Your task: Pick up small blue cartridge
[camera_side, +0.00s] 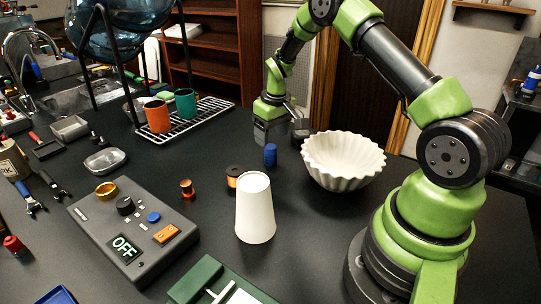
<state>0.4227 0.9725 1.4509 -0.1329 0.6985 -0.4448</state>
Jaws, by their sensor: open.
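The small blue cartridge (270,155) stands upright on the dark table, left of the white fluted bowl. My gripper (282,143) is just above and behind it, pointing down, with its two fingers apart. The cartridge shows below and between the fingers in this view. I cannot tell how far the fingertips are from it in depth. The gripper holds nothing that I can see.
A white fluted bowl (343,160) is close on the right. A white tapered cup (255,210) and a copper spool (234,177) stand in front. A grey control box (132,232) reads OFF. Orange (157,116) and teal cups (186,103) stand on a rack.

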